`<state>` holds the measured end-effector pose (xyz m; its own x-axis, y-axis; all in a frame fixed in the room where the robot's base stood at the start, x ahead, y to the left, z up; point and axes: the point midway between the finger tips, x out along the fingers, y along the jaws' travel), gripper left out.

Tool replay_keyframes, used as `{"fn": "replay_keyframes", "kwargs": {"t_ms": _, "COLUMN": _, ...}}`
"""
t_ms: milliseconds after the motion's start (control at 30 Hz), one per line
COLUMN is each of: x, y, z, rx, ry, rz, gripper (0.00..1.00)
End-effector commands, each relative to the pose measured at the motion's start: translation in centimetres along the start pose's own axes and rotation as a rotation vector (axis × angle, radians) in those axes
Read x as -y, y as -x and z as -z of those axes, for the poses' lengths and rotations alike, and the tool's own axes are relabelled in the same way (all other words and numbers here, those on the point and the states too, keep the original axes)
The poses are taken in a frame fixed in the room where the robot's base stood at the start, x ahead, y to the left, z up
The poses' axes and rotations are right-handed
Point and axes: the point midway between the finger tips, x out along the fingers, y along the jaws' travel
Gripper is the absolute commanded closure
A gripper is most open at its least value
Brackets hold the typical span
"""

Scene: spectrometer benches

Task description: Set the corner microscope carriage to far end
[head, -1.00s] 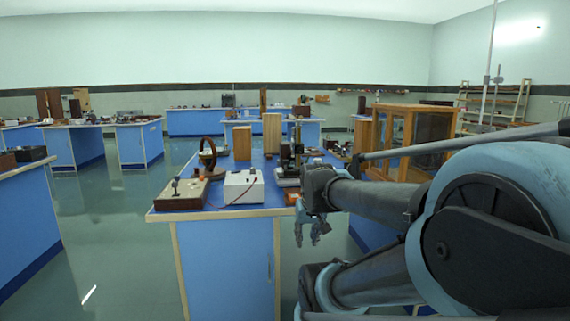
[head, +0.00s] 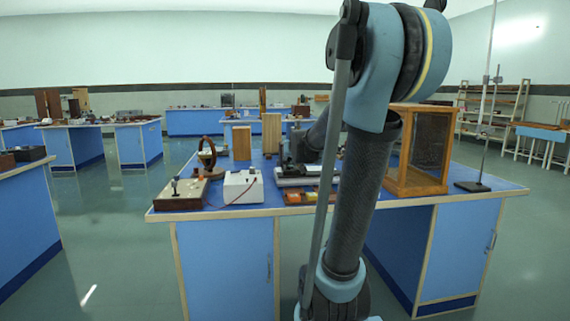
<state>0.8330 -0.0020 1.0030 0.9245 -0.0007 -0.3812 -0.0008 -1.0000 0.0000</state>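The microscope with its carriage (head: 296,178) stands on the blue bench top, right of the white box, with a pale flat base. My arm rises in front of the bench and bends down behind its own upright link. The arm's far end reaches toward the microscope's upper part. My gripper (head: 292,154) is small and dark there, close to or touching the microscope. I cannot tell whether its fingers are open or shut. My arm covers the right side of the microscope.
A white box (head: 243,188), a wooden instrument with a dark ring (head: 207,153) and two wooden blocks (head: 271,133) stand to the left. A glass-sided wooden case (head: 428,150) and a retort stand (head: 472,186) stand on the right. Orange-red pieces (head: 300,197) lie at the bench's front edge.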

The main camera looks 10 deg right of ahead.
Motion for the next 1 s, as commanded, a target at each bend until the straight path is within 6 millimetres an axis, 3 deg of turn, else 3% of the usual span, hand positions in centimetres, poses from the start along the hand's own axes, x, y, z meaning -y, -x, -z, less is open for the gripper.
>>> {"fn": "replay_keyframes", "kwargs": {"t_ms": 1000, "x": 0.1, "y": -10.1, "z": -0.1, "rx": 0.003, "ry": 0.001, "rz": 0.001, "gripper": 0.7}}
